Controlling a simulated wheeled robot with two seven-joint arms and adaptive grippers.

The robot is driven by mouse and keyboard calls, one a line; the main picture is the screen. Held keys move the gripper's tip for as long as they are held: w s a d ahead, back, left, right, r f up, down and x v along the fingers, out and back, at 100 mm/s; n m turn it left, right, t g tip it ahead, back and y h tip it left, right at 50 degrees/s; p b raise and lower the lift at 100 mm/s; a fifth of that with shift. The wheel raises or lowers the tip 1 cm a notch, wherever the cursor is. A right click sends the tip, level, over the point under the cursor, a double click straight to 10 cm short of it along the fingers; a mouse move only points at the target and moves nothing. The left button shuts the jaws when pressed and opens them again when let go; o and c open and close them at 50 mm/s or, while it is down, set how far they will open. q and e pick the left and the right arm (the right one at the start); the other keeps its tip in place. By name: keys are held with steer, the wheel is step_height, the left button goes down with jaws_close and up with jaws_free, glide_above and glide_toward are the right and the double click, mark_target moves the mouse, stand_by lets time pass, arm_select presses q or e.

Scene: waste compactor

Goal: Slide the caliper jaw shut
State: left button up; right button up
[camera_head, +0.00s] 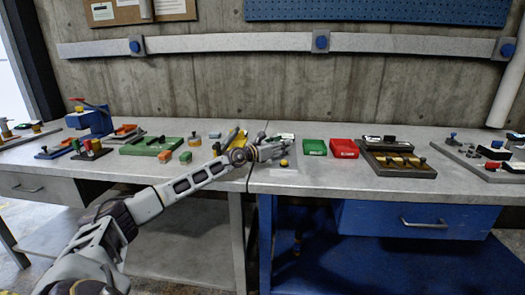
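My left arm reaches in from the lower left, and my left gripper (280,151) is over the workbench near its middle seam. Its fingers are too small in the picture to show whether they are open or shut. A small light plate with dark parts (284,136) lies just behind the gripper, and a round yellow knob (284,162) shows just in front of it. These may belong to the caliper, but the gripper covers much of that spot and I cannot make out the jaw. My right gripper is not in view.
A green bin (314,147) and a red bin (344,148) stand right of the gripper. Farther right is a dark fixture (398,160) with brass-coloured blocks. Left are a green board (150,146), small coloured blocks and a blue device (97,121). The bench front (330,188) is clear.

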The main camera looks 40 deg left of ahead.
arm_select(q)
steer(key=shift+s+a+f, duration=0.2)
steer(key=shift+s+f, duration=0.05)
steer(key=shift+s, duration=0.25)
steer(key=shift+s+r, duration=0.15)
steer(key=shift+s, duration=0.3)
steer(key=shift+s+a, duration=0.4)
steer(key=shift+s, duration=0.3)
steer(key=shift+v, duration=0.8)
steer(key=shift+s+d, duration=0.1)
steer(key=shift+s, duration=0.1)
steer(key=shift+v, duration=2.1)
steer(key=shift+s+r, duration=0.1)
steer(key=shift+s, duration=0.55)
steer(key=shift+o, duration=0.3)
